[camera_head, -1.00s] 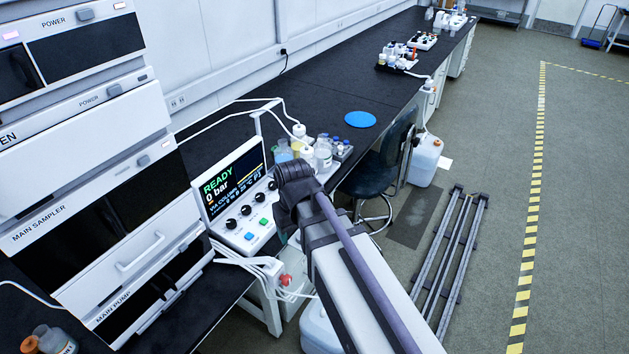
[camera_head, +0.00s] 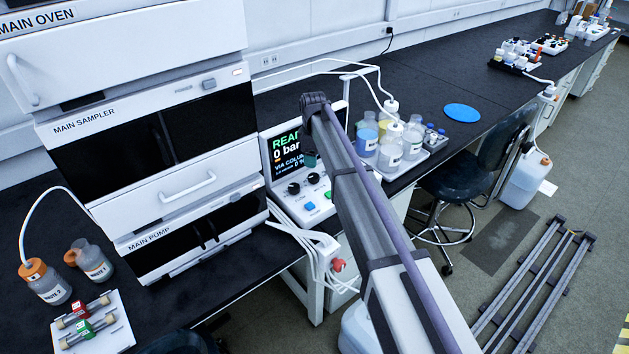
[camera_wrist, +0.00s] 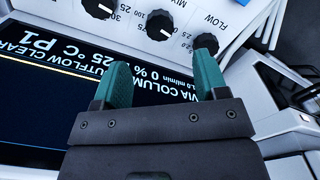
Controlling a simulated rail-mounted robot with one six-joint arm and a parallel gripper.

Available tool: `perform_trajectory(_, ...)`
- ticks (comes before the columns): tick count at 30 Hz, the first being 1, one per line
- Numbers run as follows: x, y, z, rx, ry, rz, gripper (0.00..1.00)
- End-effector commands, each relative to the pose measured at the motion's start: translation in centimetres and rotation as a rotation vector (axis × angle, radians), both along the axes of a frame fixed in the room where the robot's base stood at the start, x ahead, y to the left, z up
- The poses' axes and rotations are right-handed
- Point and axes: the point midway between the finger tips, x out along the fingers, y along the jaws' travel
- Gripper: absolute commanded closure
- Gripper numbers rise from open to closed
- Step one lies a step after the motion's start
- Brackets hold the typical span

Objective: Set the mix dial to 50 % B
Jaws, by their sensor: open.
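The control panel (camera_head: 290,202) stands beside the instrument stack, its screen (camera_head: 285,150) reading "READY" and "0 bar", partly covered by my arm. Two black dials show in the head view; the others are hidden. In the wrist view the panel appears upside down. The mix dial (camera_wrist: 160,25) lies just beyond the gap between my fingers, with the flow dial (camera_wrist: 207,42) partly behind the right fingertip. A third dial (camera_wrist: 97,7) is cut off at the top edge. The screen there (camera_wrist: 50,90) reads "0 %". My gripper (camera_wrist: 162,60) is open and empty, teal fingers apart.
A tray of bottles (camera_head: 395,145) stands just right of the panel. White tubes and a red fitting (camera_head: 338,265) hang below it. A blue disc (camera_head: 462,112) lies on the bench. A chair (camera_head: 480,165) stands at the bench edge.

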Motion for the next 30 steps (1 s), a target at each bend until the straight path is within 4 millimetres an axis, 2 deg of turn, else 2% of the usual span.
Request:
perform_trajectory(1, 0.0, 0.0, -2.3, 0.000, 0.000, -0.001, 0.33)
perform_trajectory(6, 0.0, 0.0, -6.5, 0.000, 0.000, -0.001, 0.33)
perform_trajectory(9, 0.0, 0.0, -8.1, 0.000, 0.000, -0.002, 0.33)
perform_trajectory(12, 0.0, -0.1, -8.6, 0.000, 0.000, -0.002, 0.33)
perform_trajectory(20, 0.0, -0.1, -8.3, 0.000, 0.000, -0.002, 0.34)
perform_trajectory(30, 0.0, -0.1, -8.3, 0.000, 0.000, -0.002, 0.67)
